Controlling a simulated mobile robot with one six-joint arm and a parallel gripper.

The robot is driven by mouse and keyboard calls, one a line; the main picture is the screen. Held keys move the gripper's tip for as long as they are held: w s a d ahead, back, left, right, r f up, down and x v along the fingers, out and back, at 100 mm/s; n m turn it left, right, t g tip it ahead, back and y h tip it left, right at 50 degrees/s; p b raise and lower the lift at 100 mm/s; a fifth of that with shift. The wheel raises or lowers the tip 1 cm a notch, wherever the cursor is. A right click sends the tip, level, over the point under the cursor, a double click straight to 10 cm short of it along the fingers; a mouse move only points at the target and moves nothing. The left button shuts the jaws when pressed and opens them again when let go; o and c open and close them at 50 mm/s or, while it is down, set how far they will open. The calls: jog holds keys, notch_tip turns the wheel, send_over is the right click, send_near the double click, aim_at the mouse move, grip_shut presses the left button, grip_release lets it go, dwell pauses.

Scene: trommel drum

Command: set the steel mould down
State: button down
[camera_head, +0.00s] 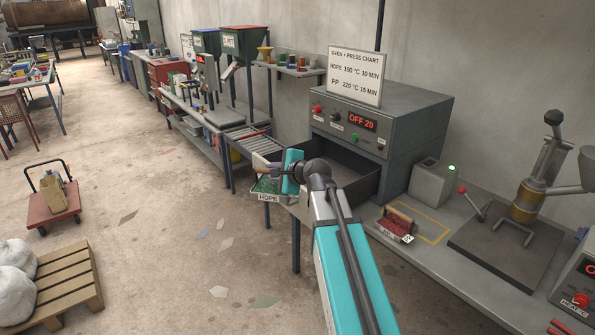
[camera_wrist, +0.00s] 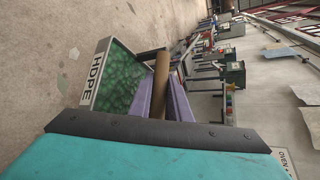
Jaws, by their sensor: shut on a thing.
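The steel mould (camera_wrist: 122,78) is an open tray full of green flakes with a white HDPE label on its side. In the head view the mould (camera_head: 267,187) hangs in the air left of the oven front, partly hidden behind my teal wrist. My gripper (camera_wrist: 166,92) has two purple fingers shut on the mould's brown round handle (camera_wrist: 161,82).
The oven (camera_head: 375,125) reads "OFF 20", with a dark open compartment (camera_head: 350,165) at its front. A roller conveyor (camera_head: 254,140) stands behind the mould. A press (camera_head: 525,205) stands right.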

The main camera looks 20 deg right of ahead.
aim_at(251, 190)
jog(key=shift+m+t+h, duration=0.3)
jog(key=shift+m+h, duration=0.1)
jog(key=shift+h, duration=0.1)
jog(key=a, duration=0.2)
jog(key=s+a+r, duration=0.1)
jog(key=a, duration=0.4)
jog(key=shift+s+a+r, duration=0.25)
jog(key=shift+s+a, duration=0.05)
jog(key=shift+s, duration=0.05)
jog(key=shift+s+a+r+m+h, duration=0.3)
jog(key=shift+r+m+h, duration=0.1)
jog(key=shift+r+h, duration=0.1)
jog(key=shift+s+d+r+m+h, duration=0.1)
jog(key=shift+d+r+m+h, duration=0.5)
jog(key=shift+m+h, duration=0.25)
